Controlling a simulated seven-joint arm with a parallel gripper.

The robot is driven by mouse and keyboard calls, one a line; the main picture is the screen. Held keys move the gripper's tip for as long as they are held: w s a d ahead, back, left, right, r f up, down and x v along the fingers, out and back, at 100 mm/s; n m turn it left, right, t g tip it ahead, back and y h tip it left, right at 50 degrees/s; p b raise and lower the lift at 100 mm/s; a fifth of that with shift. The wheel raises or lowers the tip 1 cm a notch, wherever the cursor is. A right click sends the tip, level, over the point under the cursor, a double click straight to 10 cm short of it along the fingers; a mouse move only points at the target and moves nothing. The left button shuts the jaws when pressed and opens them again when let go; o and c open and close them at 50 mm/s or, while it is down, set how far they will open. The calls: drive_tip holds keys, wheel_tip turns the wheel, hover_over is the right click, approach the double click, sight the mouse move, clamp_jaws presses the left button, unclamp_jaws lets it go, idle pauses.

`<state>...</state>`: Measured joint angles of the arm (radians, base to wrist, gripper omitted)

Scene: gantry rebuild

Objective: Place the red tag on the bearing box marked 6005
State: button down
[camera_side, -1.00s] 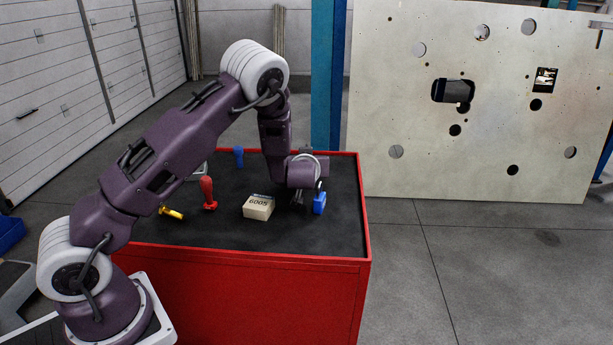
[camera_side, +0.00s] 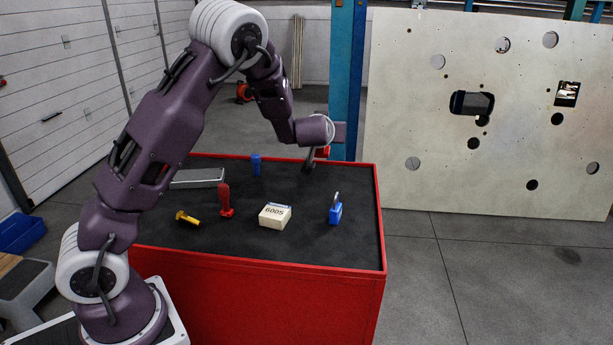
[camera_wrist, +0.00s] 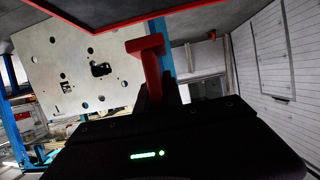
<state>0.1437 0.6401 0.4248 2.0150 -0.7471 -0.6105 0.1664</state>
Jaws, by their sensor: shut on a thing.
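The bearing box (camera_side: 274,216), pale with dark digits on its side, lies on the dark top of the red cart; its marking is small but matches 6005. My gripper (camera_side: 310,164) is up at the back right of the cart, behind and above the box and well apart from it. It is shut on a red piece (camera_side: 322,152), which I take for the red tag.
A blue padlock (camera_side: 335,213) stands right of the box. A red-handled tool (camera_side: 225,200) and a yellow piece (camera_side: 187,218) are to its left. A blue piece (camera_side: 256,165) and a grey block (camera_side: 197,178) are behind. The cart's red rim (camera_side: 330,266) borders the top.

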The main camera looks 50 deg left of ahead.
drive_tip(key=r+m+t+h, duration=0.1)
drive_tip(key=s+r+m+t+h, duration=0.1)
drive_tip(key=r+m+h, duration=0.1)
drive_tip(key=r+m+t+h, duration=0.1)
drive_tip(key=r+m+h, duration=0.1)
drive_tip(key=shift+s+a+r, duration=0.2)
drive_tip(key=shift+a, duration=0.15)
drive_tip(key=s+d+m+h, duration=0.3)
drive_tip(key=s+m+h, duration=0.1)
drive_tip(key=s+h, duration=0.1)
drive_tip(key=m+h, duration=0.4)
drive_tip(key=h, duration=0.1)
hover_over(286, 209)
wheel_tip(286, 209, down, 13)
drive_tip(key=shift+f, duration=0.1)
drive_tip(key=shift+f, duration=0.1)
drive_tip(key=c, duration=1.9)
unclamp_jaws()
drive_tip(key=shift+f, duration=0.1)
drive_tip(key=o, duration=0.4)
